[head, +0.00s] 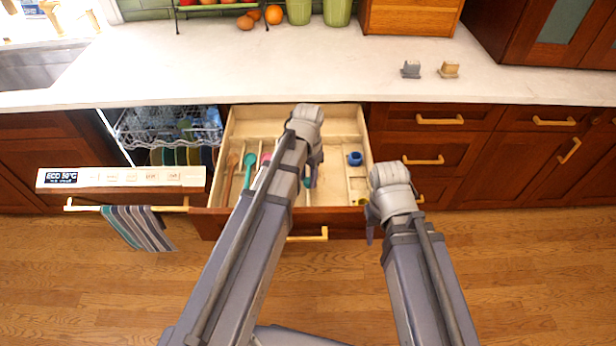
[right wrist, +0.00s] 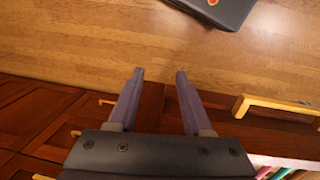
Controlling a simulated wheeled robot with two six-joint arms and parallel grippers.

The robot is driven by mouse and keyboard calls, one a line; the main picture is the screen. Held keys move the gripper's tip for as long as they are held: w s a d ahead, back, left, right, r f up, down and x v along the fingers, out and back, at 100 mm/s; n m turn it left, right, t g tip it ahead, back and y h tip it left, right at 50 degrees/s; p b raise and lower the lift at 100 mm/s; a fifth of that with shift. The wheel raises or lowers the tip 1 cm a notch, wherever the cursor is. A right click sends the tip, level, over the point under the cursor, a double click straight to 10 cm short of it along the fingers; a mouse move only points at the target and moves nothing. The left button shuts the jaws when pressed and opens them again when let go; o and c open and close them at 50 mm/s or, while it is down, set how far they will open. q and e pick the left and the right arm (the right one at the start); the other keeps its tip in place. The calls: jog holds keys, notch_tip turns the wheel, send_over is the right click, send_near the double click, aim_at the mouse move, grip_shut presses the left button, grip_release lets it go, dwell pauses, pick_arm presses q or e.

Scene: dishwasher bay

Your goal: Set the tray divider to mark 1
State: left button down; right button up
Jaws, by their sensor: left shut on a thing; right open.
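The open drawer (head: 336,117) holds a pale wooden tray with compartments; its right part has a narrow strip (head: 357,185) with small marks that I cannot read. My left gripper (head: 312,182) reaches down into the tray and is shut on what appears to be the tray divider. My left arm and gripper hide most of the divider, so its position against the marks cannot be told. My right gripper (head: 373,222) is open and empty by the drawer's front right corner. The right wrist view shows its two fingers (right wrist: 159,78) apart with nothing between them.
Teal (head: 249,165) and wooden utensils lie left in the drawer, a blue item (head: 355,158) lies right. The drawer handle (head: 308,235) sticks out in front. The open dishwasher (head: 120,178) with a towel (head: 138,227) stands left. Two small items (head: 411,69) sit on the counter.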

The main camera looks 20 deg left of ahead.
pick_arm(q)
jog(key=a, duration=0.2)
jog(key=s+a, duration=0.1)
jog(key=a, duration=0.1)
jog(key=shift+s+a, duration=0.1)
jog(key=shift+a, duration=0.1)
jog(key=c, duration=0.5)
grip_release()
notch_tip(320, 180, up, 8)
jog(key=p, duration=0.7)
jog(key=shift+f+p, duration=0.1)
jog(key=shift+p, duration=0.3)
